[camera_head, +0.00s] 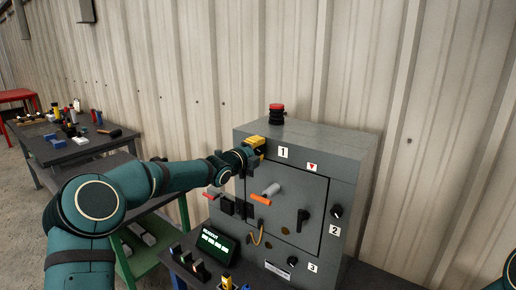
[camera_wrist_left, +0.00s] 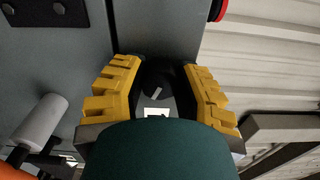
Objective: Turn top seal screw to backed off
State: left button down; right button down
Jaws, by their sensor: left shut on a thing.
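The grey enclosure (camera_head: 350,160) stands against the corrugated wall. My left gripper (camera_head: 256,146) is at its upper left front, beside the label 1. In the left wrist view, its yellow fingers (camera_wrist_left: 160,92) are closed in on both sides of a dark round screw head (camera_wrist_left: 158,78), which I take to be the top seal screw. A pale mark shows on the screw face. In the head view the gripper hides the screw. My right gripper is out of view.
A red button (camera_head: 276,112) tops the enclosure. The door carries a black handle (camera_head: 302,219) and a grey cylinder with an orange part (camera_head: 261,198). A black knob (camera_head: 337,211) is at right. A readout (camera_head: 215,244) stands in front. A cluttered table (camera_head: 75,150) is at far left.

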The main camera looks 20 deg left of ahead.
pick_arm(q)
jog(key=n+p, duration=0.1)
jog(key=n, duration=0.4)
jog(key=shift+d+r+n+p, duration=0.1)
jog(key=shift+n+p, duration=0.2)
jog(key=n+p, duration=0.2)
jog(key=n, duration=0.3)
jog(key=n+p, duration=0.1)
jog(key=n, duration=0.4)
jog(key=shift+r+n+p, duration=0.15)
jog(key=shift+n+p, duration=0.75)
jog(key=shift+n, duration=1.6)
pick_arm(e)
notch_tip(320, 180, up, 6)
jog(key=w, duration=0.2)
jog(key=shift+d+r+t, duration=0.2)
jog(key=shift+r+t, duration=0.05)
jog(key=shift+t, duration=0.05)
pick_arm(q)
jog(key=shift+r, duration=0.1)
jog(key=c, duration=0.9)
grip_release()
jog(key=o, duration=0.3)
jog(key=shift+f, duration=0.2)
